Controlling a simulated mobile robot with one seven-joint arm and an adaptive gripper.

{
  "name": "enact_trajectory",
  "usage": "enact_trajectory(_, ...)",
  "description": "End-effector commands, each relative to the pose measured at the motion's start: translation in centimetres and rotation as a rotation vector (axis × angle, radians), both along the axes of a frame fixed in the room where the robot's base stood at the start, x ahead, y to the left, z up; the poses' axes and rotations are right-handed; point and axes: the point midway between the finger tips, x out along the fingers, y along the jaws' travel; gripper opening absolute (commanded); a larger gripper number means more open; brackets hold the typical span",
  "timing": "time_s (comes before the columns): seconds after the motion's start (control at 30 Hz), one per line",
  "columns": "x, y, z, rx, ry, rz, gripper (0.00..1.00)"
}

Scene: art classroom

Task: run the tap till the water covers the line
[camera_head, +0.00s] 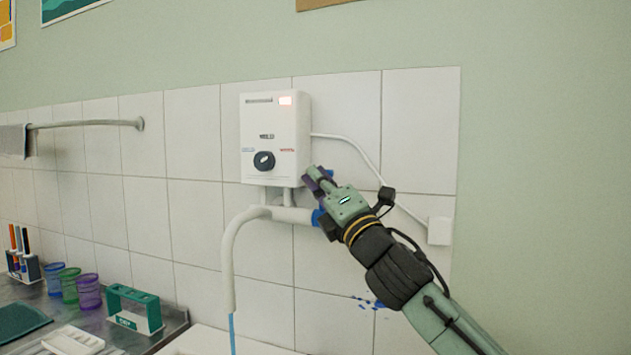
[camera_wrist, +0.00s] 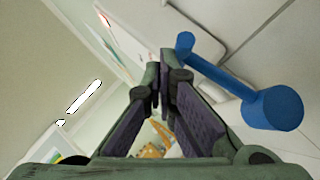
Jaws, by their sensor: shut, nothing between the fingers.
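A white tap pipe (camera_head: 232,250) bends down from under a white wall heater (camera_head: 275,137). A thin blue stream of water (camera_head: 232,335) runs from its lower end and leaves the bottom of the frame. The tap's blue handle (camera_wrist: 270,108) shows in the wrist view, to the right of my fingers. In the head view my gripper (camera_head: 314,176) is at the heater's lower right corner, in front of the handle, hiding most of it. My gripper (camera_wrist: 160,75) is shut and empty, with the handle outside the fingers. The vessel and its line are out of view.
A white basin edge (camera_head: 225,344) shows at the bottom. On the metal counter (camera_head: 177,326) at left stand coloured cups (camera_head: 89,291), a green rack (camera_head: 134,309) and a marker holder (camera_head: 24,268). A white cable (camera_head: 365,158) runs to a wall box (camera_head: 439,231). Blue specks (camera_head: 365,303) mark the tiles.

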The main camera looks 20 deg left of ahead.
Motion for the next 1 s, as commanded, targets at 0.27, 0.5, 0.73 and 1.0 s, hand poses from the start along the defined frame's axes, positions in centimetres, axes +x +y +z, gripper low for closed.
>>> enact_trajectory(0.27, 0.66, -0.07, 0.29, 0.000, 0.001, -0.001, 0.00)
enact_trajectory(0.5, 0.71, -0.06, 0.28, 0.000, 0.001, -0.001, 0.00)
enact_trajectory(0.73, 0.69, -0.04, 0.28, 0.000, 0.001, -0.001, 0.00)
enact_trajectory(1.0, 0.39, 0.59, -0.32, 0.000, -0.001, 0.001, 0.00)
